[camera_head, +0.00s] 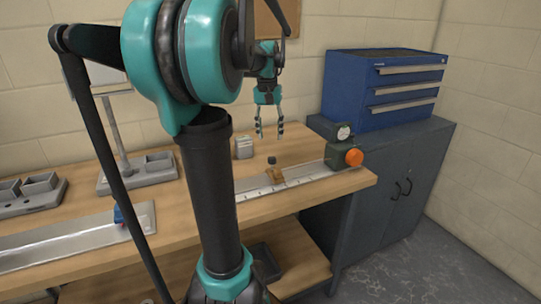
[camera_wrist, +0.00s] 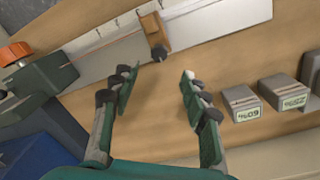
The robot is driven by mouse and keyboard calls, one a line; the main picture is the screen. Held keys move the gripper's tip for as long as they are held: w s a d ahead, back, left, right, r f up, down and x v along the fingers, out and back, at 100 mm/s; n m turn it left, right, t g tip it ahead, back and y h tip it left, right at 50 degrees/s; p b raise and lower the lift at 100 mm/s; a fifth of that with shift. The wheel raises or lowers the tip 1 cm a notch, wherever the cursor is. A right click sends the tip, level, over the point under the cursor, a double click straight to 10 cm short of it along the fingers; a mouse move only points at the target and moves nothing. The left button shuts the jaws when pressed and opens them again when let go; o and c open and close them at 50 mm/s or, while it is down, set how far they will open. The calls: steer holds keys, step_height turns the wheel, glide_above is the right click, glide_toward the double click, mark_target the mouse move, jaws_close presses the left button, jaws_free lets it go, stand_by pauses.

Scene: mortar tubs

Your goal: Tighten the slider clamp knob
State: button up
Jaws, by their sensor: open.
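The slider clamp (camera_head: 275,176) is a brass-coloured block on the pale ruled rail (camera_head: 312,173) on the bench; a small black knob (camera_head: 271,160) tops it. In the wrist view the brass slider (camera_wrist: 153,28) is at the top centre, with the black knob (camera_wrist: 159,53) at its near end. My gripper (camera_head: 270,136) is open and empty, fingers pointing down, above the bench and the knob. In the wrist view the knob lies just beyond the gap between my fingertips (camera_wrist: 160,77), touching neither. Whether the knob is tight cannot be seen.
A green block with an orange knob (camera_head: 354,157) and a dial stands at the rail's right end. A blue drawer box (camera_head: 346,94) is behind it. Small labelled grey blocks (camera_wrist: 241,103) sit beside my gripper. Grey trays and a metal plate lie at left.

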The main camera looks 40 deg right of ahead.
mark_target(272, 158)
steer(key=f, duration=0.9)
steer(key=shift+s+d, duration=0.15)
steer(key=shift+s, duration=0.1)
jaws_close()
